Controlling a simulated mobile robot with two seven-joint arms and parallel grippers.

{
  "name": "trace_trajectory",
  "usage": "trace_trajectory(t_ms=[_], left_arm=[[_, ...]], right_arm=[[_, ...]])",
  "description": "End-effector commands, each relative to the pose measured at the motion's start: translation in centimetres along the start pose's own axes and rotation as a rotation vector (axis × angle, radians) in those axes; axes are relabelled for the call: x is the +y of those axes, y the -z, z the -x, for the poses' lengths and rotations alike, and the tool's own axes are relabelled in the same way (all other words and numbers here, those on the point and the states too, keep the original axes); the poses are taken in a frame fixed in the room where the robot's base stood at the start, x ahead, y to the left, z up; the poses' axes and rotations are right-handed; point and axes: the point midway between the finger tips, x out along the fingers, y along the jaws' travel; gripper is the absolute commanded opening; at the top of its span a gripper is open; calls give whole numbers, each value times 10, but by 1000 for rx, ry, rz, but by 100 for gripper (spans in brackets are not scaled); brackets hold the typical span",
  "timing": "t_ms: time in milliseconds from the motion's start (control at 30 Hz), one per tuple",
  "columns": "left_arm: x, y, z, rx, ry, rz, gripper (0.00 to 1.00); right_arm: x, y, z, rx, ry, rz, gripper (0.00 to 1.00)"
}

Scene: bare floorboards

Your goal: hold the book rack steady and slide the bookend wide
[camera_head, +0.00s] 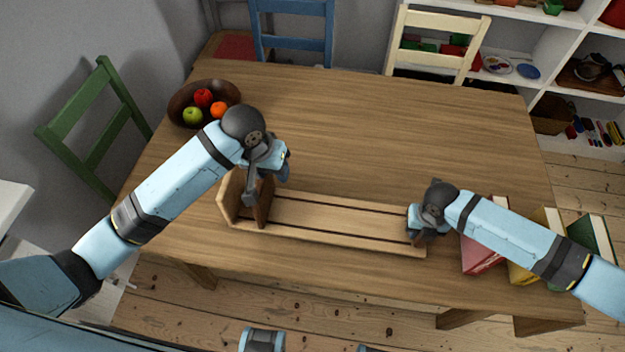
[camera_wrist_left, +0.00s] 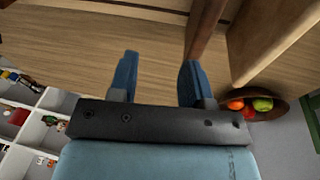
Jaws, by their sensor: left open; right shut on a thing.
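The wooden book rack (camera_head: 340,232) lies along the table's near side, with slats and a pale upright panel at its left end (camera_head: 230,197). The darker brown bookend (camera_head: 263,205) stands upright on the rack a little right of that panel. My left gripper (camera_head: 268,178) is open at the bookend's upper part. In the left wrist view, the bookend (camera_wrist_left: 206,28) shows beyond the right-hand finger, and the gap between the fingers (camera_wrist_left: 156,82) looks empty; I cannot tell whether they touch. My right gripper (camera_head: 420,228) is shut on the rack's right end, largely hiding it.
A fruit bowl (camera_head: 182,104) stands at the table's back left. Red, yellow and green books (camera_head: 478,252) are at the right, partly behind my right arm. Chairs stand around the table (camera_head: 350,115). The table behind the rack is clear.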

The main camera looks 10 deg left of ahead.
Motion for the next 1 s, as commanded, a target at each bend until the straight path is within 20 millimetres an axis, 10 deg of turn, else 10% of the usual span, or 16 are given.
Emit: trace_trajectory(t_ms=[367,1000], left_arm=[[-31,5,34,-146,167,101,45],[-47,-11,-69,-146,167,102,45]], right_arm=[[0,0,0,0,0,-1,0],[0,0,0,0,0,0,0]])
